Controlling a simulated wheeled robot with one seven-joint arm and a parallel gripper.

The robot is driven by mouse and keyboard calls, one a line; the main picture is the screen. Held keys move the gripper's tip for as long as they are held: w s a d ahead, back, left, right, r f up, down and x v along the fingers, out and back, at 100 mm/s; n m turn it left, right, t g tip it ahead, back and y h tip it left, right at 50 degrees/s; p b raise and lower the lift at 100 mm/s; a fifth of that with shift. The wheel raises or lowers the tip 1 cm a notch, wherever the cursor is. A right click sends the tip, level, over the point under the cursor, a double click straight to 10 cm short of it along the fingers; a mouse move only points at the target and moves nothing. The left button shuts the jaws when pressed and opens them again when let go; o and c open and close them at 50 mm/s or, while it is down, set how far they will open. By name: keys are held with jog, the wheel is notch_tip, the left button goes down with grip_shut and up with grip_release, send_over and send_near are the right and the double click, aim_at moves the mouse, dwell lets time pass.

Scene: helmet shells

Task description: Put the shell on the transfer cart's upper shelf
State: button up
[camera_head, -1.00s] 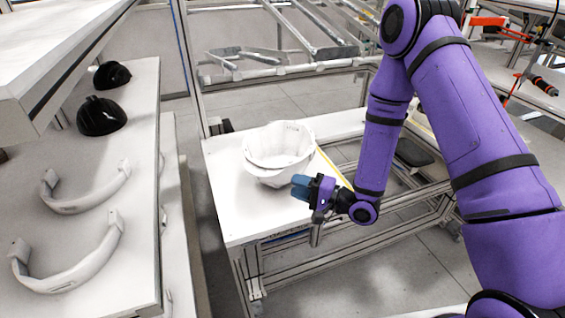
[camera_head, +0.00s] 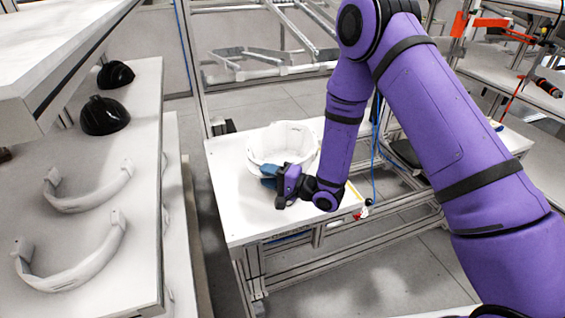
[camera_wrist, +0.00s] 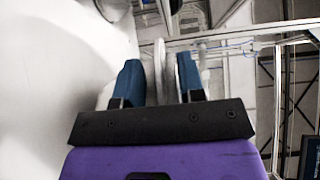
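A white helmet shell (camera_head: 283,139) sits open side up on a white-topped table (camera_head: 232,214) in the head view. My gripper (camera_head: 268,177) is at the shell's near edge and partly hides it. In the wrist view, a large white curved surface of the shell (camera_wrist: 45,80) fills the left side. The two blue fingers of my gripper (camera_wrist: 160,80) stand apart there, with a thin, pale upright edge between them. That edge looks like the shell's rim, and gaps show on both sides of it. I cannot tell which structure is the transfer cart.
A shelf (camera_head: 140,190) at left holds two black caps (camera_head: 103,116) and two white curved bands (camera_head: 72,262). A metal frame rack (camera_head: 262,68) stands behind the table. Floor (camera_head: 365,270) is clear at front right.

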grip_shut()
jog(key=shift+a+r, duration=0.1)
dwell(0.4)
